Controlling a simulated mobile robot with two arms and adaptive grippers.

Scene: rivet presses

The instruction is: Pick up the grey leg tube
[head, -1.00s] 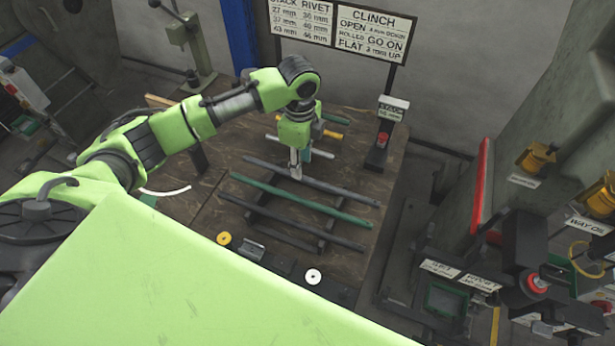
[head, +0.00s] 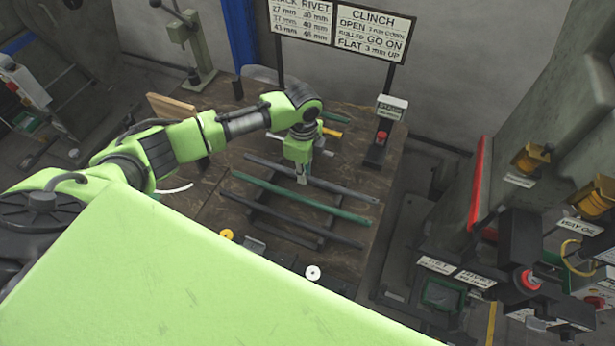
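Long dark grey tubes lie side by side on the wooden table: a far one (head: 345,188) and a near one (head: 330,237), with a green tube (head: 260,183) between them. My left gripper (head: 302,179) points down at the far grey tube, around its middle. Its fingertips overlap the tube in the picture. The fingers are small and seen nearly end to end, so I cannot tell whether they are open or shut, or touching the tube. My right gripper is out of view.
Dark supports lie under the tubes. Behind my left gripper are a yellow piece (head: 332,133) and short tubes. A black stand with a red button (head: 382,137) is at the table's back right. A yellow ring (head: 227,235) and a white ring (head: 313,273) lie in front.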

